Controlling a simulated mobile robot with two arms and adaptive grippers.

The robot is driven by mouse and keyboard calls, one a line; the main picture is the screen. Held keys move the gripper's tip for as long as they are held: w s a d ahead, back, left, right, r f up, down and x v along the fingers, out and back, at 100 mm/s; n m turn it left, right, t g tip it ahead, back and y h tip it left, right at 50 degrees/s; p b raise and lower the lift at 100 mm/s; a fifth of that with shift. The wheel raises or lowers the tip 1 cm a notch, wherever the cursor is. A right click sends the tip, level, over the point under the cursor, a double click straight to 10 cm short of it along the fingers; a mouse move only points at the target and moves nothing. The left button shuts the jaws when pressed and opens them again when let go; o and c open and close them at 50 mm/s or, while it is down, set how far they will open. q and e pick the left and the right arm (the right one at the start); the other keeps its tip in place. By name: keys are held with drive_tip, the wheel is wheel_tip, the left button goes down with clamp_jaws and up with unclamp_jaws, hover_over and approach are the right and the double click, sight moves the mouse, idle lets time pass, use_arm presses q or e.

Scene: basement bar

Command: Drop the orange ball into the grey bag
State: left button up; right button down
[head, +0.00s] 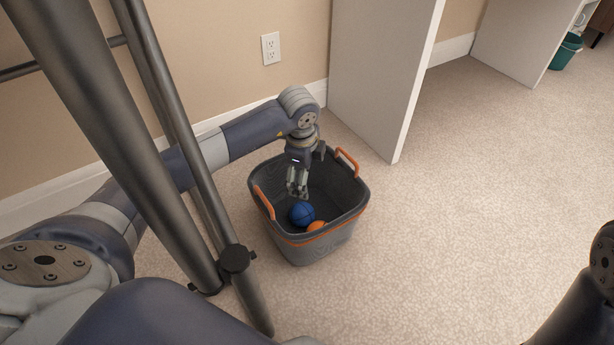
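The grey bag (326,247), an open tub-like carrier with orange handles, stands on the carpet in the middle of the head view. The orange ball (316,226) is inside it, low by the near wall, which hides part of it. A blue ball (302,213) lies beside it in the bag. My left gripper (297,193) points down into the bag, just above the blue ball. Nothing is visible between its fingers, and their gap is too small to judge. Only part of my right arm shows at the lower right; its gripper is out of view.
A dark metal frame with upright tubes (190,170) stands at the left, in front of my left arm. A white panel (380,80) stands behind the bag. A teal bin (566,52) is at the far right. The carpet (470,200) to the right is clear.

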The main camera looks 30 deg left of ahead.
use_arm(q)
wheel_tip(320, 180, up, 10)
drive_tip(key=s, duration=0.2)
drive_tip(key=shift+d, duration=0.15)
drive_tip(key=shift+f, duration=0.15)
